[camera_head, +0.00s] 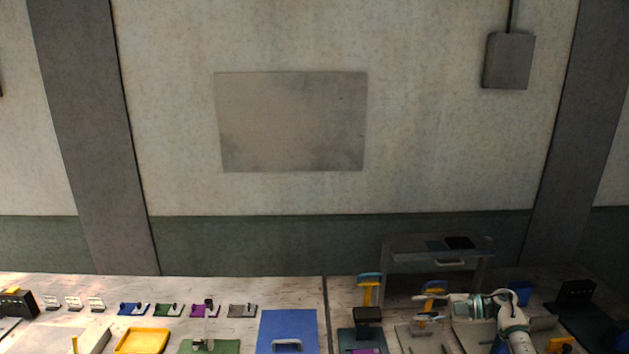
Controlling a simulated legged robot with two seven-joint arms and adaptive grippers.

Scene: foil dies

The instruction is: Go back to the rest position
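My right arm enters at the lower right. Its white links bend to the left over the table, and my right gripper (428,317) is at the end of it, low in the picture. The gripper is small and dark here, so I cannot tell whether it is open, shut or holding something. A yellow tool with a blue top (434,289) stands just behind the gripper; I cannot tell whether they touch. A similar yellow and blue tool (369,288) stands to the left, apart from the gripper. My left gripper is not in view.
A grey shelf (403,258) stands behind the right gripper. On the table (250,288) are a blue board (288,325), a yellow tray (142,341), a green mat (226,346) and a row of small coloured plates. A black block (575,292) stands at the right.

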